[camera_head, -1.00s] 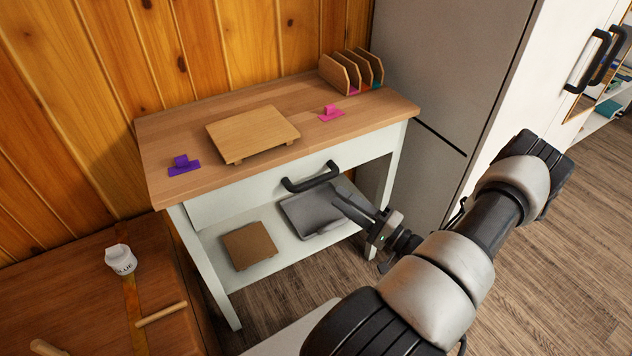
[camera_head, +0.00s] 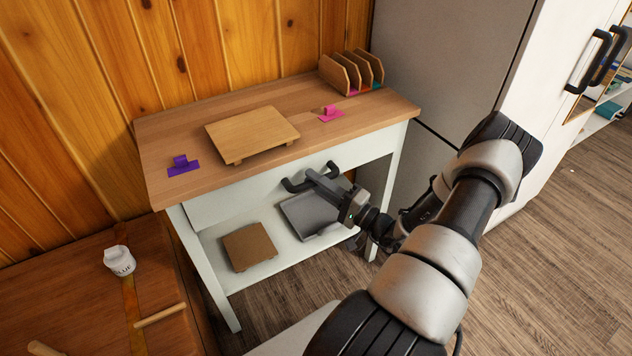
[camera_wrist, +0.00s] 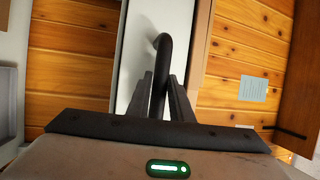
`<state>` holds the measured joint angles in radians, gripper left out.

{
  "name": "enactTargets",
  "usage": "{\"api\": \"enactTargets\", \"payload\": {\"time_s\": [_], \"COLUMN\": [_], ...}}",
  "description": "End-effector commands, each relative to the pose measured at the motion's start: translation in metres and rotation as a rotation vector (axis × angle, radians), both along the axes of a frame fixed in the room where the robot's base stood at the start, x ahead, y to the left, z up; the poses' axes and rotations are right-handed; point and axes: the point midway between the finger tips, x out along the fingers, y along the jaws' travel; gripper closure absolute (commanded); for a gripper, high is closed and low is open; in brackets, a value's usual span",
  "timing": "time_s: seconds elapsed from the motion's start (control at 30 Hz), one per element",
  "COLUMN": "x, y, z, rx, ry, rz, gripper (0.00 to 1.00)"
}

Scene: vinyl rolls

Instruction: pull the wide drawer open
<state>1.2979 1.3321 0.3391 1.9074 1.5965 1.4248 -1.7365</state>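The wide drawer (camera_head: 240,200) is a white front under the wooden top of a small table. It looks shut. Its black bar handle (camera_head: 292,185) stands out from the front. My gripper (camera_head: 314,177) reaches the handle from the lower right. In the wrist view the handle (camera_wrist: 164,48) runs down between my gripper's two dark fingers (camera_wrist: 161,85). One finger is on each side of the bar. I cannot tell whether they press on it or stand slightly apart. The part of the bar deep between the fingers is hard to see.
On the tabletop are a wooden board (camera_head: 250,130), a purple piece (camera_head: 182,165), a pink piece (camera_head: 330,113) and a slotted wooden rack (camera_head: 340,75). A grey tray (camera_head: 305,215) and brown board (camera_head: 248,247) lie on the shelf below. A grey cabinet (camera_head: 440,60) stands right.

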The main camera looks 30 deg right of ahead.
Motion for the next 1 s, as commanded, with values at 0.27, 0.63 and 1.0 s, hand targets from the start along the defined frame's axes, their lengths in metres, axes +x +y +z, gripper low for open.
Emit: {"api": "enactTargets", "payload": {"time_s": [0.27,0.63,1.0], "x": [0.0,-0.032,-0.118], "y": [0.0,0.001,0.005], "z": [0.0,0.001,0.0], "rx": [0.0,0.002,0.002], "ry": [0.0,0.003,0.002], "rz": [0.0,-0.003,-0.006], "gripper": [1.0,1.0,1.0]}}
